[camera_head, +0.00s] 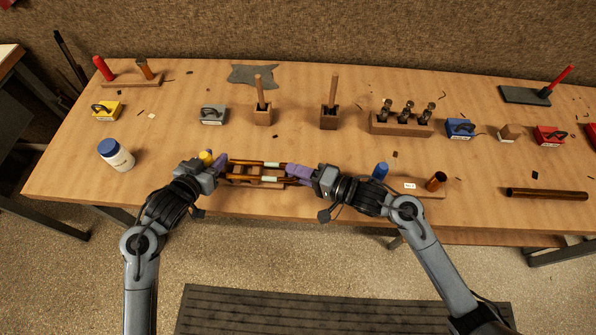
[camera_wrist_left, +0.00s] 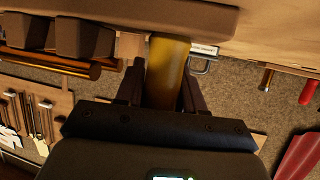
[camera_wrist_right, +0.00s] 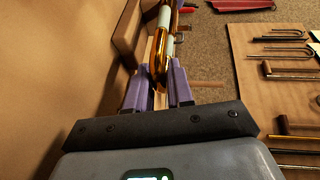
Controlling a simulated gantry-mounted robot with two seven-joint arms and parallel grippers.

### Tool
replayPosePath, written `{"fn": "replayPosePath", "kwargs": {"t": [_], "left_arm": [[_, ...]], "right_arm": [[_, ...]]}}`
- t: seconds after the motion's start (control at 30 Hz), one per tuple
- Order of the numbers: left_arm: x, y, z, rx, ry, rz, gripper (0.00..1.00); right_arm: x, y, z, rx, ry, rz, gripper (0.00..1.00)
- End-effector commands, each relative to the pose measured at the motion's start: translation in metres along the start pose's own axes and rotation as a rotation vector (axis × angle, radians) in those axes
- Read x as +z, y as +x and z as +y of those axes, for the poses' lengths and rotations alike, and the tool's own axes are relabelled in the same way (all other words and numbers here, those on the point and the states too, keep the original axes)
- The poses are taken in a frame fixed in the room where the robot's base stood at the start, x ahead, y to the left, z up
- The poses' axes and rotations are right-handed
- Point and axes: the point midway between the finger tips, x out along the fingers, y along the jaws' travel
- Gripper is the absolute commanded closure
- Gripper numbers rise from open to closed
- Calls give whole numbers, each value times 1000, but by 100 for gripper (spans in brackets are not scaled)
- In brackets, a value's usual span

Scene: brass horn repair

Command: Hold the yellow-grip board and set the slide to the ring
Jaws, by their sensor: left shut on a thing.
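The yellow grip (camera_head: 206,157) is at the left end of the board that carries the brass slide (camera_head: 243,171). My left gripper (camera_head: 215,161) is shut on the yellow grip, which shows between its fingers in the left wrist view (camera_wrist_left: 167,75). The slide has parallel brass tubes with pale bands. My right gripper (camera_head: 292,171) is at the slide's right end, its purple fingers on either side of the brass bow (camera_wrist_right: 159,70). Whether both fingers touch the bow cannot be told. I cannot make out the ring clearly; the grippers hide parts of the board.
A second board with a blue grip (camera_head: 380,170) and a copper cup (camera_head: 436,181) lies to the right. A copper tube (camera_head: 546,194) lies beyond. A white bottle (camera_head: 116,155) stands left. Wooden blocks with tools (camera_head: 401,124) line the back. The table between is mostly clear.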

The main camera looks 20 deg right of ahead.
Motion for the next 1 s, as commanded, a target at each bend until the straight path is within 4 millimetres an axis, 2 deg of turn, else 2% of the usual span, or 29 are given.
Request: {"fn": "replayPosePath", "kwargs": {"t": [0.03,0.1,0.37,0.63,0.87,0.9,1.0], "left_arm": [[0,0,0,0,0,1,91],[0,0,0,0,0,1,91],[0,0,0,0,0,1,91],[0,0,1,1,1,1,91],[0,0,0,1,1,2,91],[0,0,0,1,1,2,91],[0,0,0,1,1,2,91]], "right_arm": [[0,0,1,2,1,0,93],[0,0,1,3,1,0,100],[0,0,2,4,2,0,100],[11,27,-3,5,5,1,100],[11,27,-2,9,4,1,100],[11,27,-2,9,4,1,77],[11,27,-2,8,3,1,62]]}}
